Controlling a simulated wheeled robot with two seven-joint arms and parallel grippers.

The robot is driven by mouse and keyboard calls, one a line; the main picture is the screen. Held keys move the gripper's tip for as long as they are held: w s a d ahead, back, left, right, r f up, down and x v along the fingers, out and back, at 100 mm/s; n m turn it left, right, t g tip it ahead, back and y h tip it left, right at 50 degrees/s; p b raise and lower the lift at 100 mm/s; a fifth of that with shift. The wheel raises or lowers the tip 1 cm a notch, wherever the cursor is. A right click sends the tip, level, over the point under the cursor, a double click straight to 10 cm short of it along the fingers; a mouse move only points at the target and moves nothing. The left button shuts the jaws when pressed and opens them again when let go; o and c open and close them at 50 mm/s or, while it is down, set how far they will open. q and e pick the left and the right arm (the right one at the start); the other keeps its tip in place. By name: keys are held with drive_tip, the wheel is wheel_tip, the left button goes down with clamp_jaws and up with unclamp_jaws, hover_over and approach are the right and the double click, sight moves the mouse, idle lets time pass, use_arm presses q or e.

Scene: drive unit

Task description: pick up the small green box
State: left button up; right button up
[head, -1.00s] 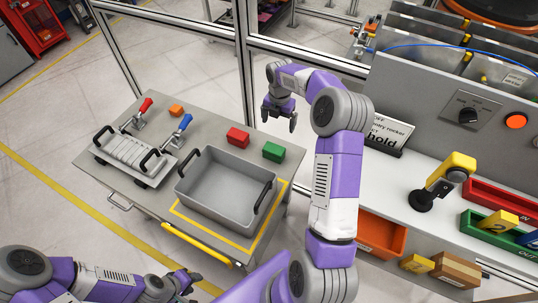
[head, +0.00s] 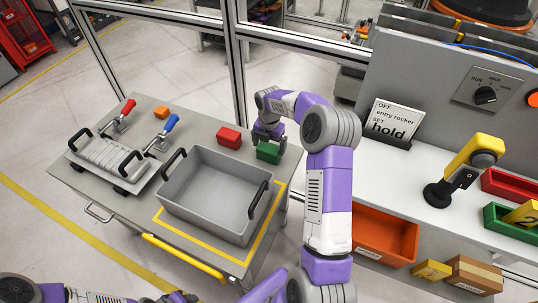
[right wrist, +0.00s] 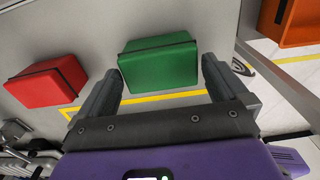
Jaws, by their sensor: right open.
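The small green box (head: 269,152) lies on the grey table near its back right corner. It also shows in the right wrist view (right wrist: 159,66), between and just beyond the fingertips. My right gripper (head: 267,141) is at the green box, with its fingers pointing down. In the right wrist view my right gripper (right wrist: 160,80) is open and empty, with one finger on each side of the box's near end. I cannot tell whether a finger touches it. Part of my left arm shows at the bottom left of the head view; its gripper is not clear.
A red box (head: 229,138) sits just left of the green box. A grey bin (head: 215,190) with black handles stands in front. An orange block (head: 161,112), toggle clamps and a ribbed fixture (head: 108,160) are further left. A white bench (head: 400,185) is at right.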

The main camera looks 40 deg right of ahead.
wheel_tip(320, 180, down, 3)
drive_tip(key=shift+r, duration=0.3)
drive_tip(key=c, duration=0.8)
drive_tip(key=shift+c, duration=0.2)
drive_tip(key=shift+r, duration=0.1)
